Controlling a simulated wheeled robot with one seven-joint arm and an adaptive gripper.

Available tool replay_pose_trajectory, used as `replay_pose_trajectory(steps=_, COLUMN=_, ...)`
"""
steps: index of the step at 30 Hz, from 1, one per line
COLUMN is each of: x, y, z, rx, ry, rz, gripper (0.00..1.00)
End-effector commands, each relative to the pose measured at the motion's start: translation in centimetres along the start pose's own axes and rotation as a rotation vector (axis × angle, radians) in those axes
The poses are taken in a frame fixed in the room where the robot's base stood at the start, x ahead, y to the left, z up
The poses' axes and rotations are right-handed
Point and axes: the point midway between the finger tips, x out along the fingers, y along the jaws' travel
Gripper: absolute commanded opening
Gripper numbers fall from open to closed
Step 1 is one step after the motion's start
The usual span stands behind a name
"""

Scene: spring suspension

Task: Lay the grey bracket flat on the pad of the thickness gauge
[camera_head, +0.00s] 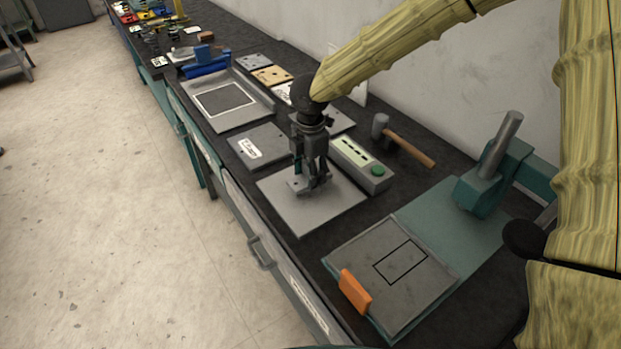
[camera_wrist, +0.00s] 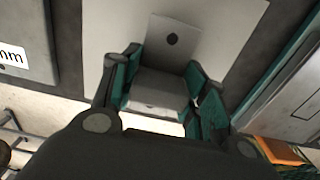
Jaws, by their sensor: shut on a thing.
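The grey bracket (camera_head: 298,184) is a bent piece with a hole in one leg. My gripper (camera_head: 316,186) is shut on it, low over a light grey square plate (camera_head: 305,221). In the wrist view the bracket (camera_wrist: 158,88) sits between the fingers of my gripper (camera_wrist: 165,90), and its holed leg reaches past them over the plate (camera_wrist: 110,30). I cannot tell whether the bracket touches the plate. A grey box (camera_head: 361,165) with a display and green button stands at the plate's far edge. No readable label tells which piece is the thickness gauge.
A teal fixture (camera_head: 455,228) with an outlined grey plate (camera_head: 362,258) and orange block (camera_head: 355,291) lies at right. A hammer (camera_head: 409,142) lies behind. A labelled grey plate (camera_head: 262,138) and a tray (camera_head: 250,114) are to the left. The bench front edge is close.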

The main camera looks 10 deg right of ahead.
Motion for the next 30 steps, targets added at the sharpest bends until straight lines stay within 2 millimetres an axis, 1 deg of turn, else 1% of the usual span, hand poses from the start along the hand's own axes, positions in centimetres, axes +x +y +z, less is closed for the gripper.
replay_pose_trajectory(steps=1, x=0.1, y=0.2, z=0.2, rx=0.0, ry=0.0, rz=-0.001, gripper=0.15)
replay_pose_trajectory(steps=6, x=2.3, y=0.1, z=0.2, rx=0.0, ry=-0.001, rz=-0.003, gripper=0.15)
replay_pose_trajectory(steps=9, x=3.3, y=0.1, z=0.1, rx=0.0, ry=0.0, rz=-0.001, gripper=0.15)
replay_pose_trajectory(steps=21, x=3.8, y=0.1, z=0.2, rx=0.001, ry=-0.001, rz=0.0, gripper=0.15)
replay_pose_trajectory(steps=22, x=3.8, y=0.1, z=0.2, rx=0.001, ry=-0.001, rz=0.0, gripper=0.48)
replay_pose_trajectory(steps=24, x=3.8, y=0.1, z=0.2, rx=0.001, ry=-0.001, rz=0.0, gripper=0.61)
replay_pose_trajectory(steps=25, x=3.8, y=0.1, z=0.2, rx=0.001, ry=-0.001, rz=0.0, gripper=0.66)
replay_pose_trajectory(steps=30, x=3.8, y=0.1, z=0.2, rx=0.001, ry=-0.001, rz=0.0, gripper=0.66)
